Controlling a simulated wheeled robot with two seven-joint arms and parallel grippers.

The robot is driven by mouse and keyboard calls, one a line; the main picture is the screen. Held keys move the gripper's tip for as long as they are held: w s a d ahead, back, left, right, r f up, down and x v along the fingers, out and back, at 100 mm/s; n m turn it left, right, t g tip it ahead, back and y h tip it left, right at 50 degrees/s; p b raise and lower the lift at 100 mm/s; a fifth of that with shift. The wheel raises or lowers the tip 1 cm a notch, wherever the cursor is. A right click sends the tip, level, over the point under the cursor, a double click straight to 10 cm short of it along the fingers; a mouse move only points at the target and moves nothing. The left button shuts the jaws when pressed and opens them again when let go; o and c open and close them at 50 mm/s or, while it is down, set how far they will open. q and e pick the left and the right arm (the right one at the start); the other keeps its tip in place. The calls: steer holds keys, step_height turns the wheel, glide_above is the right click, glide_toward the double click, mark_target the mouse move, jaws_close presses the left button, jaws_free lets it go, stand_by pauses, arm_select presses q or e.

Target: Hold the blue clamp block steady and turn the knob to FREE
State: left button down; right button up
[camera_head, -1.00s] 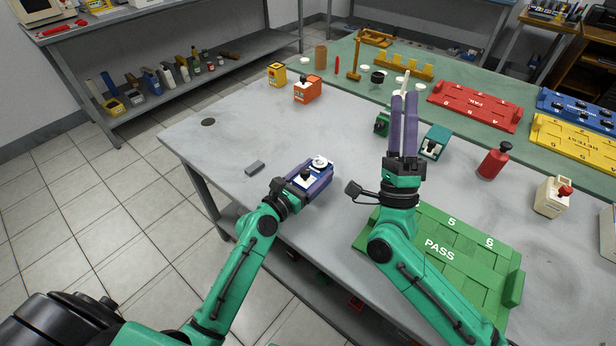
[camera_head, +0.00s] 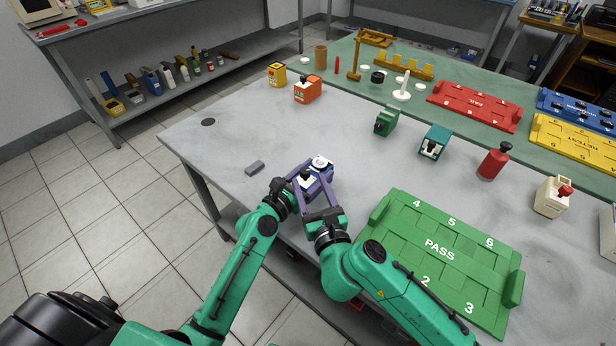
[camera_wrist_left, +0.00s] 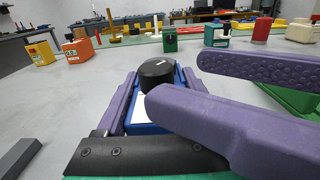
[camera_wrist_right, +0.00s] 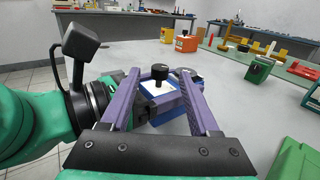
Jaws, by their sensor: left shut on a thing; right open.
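The blue clamp block (camera_head: 315,185) stands on the grey table near its front edge. My left gripper (camera_head: 312,178) is shut on the block, one finger on each side. The black knob also shows in the left wrist view (camera_wrist_left: 156,73), with a white mark on its top. My right gripper (camera_head: 318,190) is open at the block's near right side, its fingers spread. In the right wrist view the knob appears between its fingers. I cannot read the FREE label.
A green PASS tray (camera_head: 440,250) lies to the right. A small grey block (camera_head: 254,168) lies left of the clamp block. Orange (camera_head: 307,90), dark green (camera_head: 386,121), teal (camera_head: 434,142) and red (camera_head: 493,161) objects stand further back. The table's left middle is clear.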

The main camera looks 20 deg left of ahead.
mark_target(305, 173)
steer(key=x, duration=0.2)
steer(key=shift+w+a, duration=0.2)
steer(key=shift+w, duration=0.05)
jaws_close()
